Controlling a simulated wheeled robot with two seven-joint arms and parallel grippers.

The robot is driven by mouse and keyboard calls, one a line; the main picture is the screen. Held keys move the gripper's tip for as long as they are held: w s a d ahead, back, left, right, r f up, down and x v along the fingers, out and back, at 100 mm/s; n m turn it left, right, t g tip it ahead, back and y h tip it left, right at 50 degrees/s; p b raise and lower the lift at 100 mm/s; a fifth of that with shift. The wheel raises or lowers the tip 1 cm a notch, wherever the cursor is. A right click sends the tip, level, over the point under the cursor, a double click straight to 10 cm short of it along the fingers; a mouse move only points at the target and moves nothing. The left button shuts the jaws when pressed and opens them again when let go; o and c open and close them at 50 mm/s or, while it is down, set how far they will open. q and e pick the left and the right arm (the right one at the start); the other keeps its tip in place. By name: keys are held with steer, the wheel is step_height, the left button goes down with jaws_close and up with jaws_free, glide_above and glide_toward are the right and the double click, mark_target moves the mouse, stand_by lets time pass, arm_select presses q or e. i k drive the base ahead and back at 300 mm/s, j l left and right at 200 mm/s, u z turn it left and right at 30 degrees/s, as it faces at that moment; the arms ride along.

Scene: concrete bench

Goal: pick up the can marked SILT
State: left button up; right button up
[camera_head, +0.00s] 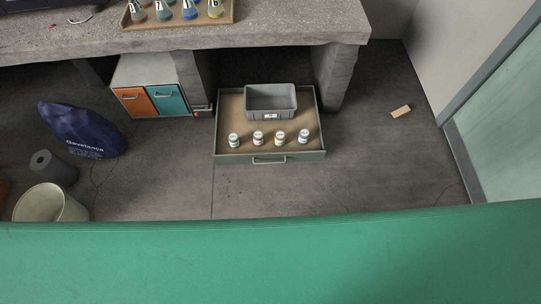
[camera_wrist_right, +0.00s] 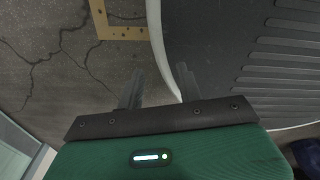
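Several small white-topped cans stand upright in a row near the front of the open drawer (camera_head: 225,152) in the head view. From left to right they are a can with a greenish band (camera_head: 234,140), one with a reddish band (camera_head: 258,138), one with a yellow-orange band (camera_head: 280,138) and one with a bluish band (camera_head: 303,136). Their markings are too small to read, so I cannot tell which says SILT. My right gripper (camera_wrist_right: 159,88) shows in the right wrist view, its fingers apart with nothing held between them. My left gripper is not in view.
A grey bin (camera_head: 270,103) sits in the drawer behind the cans. The concrete bench (camera_head: 280,35) overhangs the drawer's back. A blue bag (camera_head: 82,130), a white bucket (camera_head: 48,205) and a cabinet (camera_head: 150,75) stand left. Floor right of the drawer is mostly clear, except a small block (camera_head: 401,111).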

mark_target(304, 134)
steer(key=i+l+u, duration=0.1)
steer(key=l, duration=0.25)
steer(key=i+l, duration=0.3)
steer(key=i+l+u, duration=0.15)
steer(key=l, duration=0.35)
steer(key=i, duration=0.05)
